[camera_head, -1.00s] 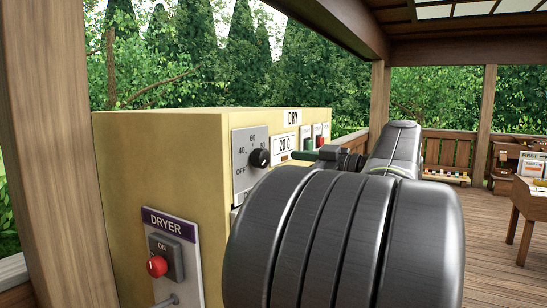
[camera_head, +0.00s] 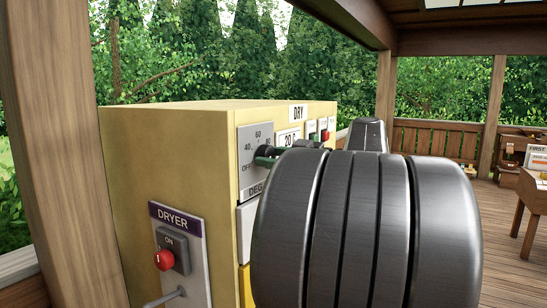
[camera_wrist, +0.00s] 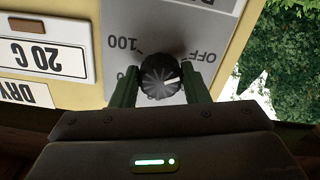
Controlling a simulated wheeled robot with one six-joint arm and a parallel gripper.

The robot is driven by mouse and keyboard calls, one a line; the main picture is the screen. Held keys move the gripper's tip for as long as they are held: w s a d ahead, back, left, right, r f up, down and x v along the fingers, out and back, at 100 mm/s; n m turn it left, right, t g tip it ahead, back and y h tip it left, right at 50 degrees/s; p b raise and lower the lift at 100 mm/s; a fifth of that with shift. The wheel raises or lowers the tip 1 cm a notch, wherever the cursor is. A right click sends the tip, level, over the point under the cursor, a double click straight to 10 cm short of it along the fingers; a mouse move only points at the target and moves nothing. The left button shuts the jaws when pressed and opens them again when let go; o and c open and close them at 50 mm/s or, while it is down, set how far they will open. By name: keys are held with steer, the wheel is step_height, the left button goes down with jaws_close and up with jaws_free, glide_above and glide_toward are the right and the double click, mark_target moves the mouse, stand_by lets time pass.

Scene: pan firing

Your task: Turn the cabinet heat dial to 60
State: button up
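The heat dial (camera_wrist: 161,80) is a dark ribbed round knob on a grey scale plate. The wrist view is upside down and shows OFF and 100. The dial's white mark points right in the wrist view, near the OFF side rather than 100. My gripper (camera_wrist: 161,72) is open, with one green finger on each side of the dial. I cannot tell whether the fingers touch it. In the head view, my gripper (camera_head: 268,157) hides the dial.
The yellow cabinet (camera_head: 175,150) carries a 20 C display (camera_wrist: 40,50) beside the dial and a DRY label (camera_head: 298,111). A dryer panel (camera_head: 182,255) with a red knob (camera_head: 163,260) is lower left. My arm blocks much of the head view.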

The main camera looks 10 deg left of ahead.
steer(key=c, duration=0.4)
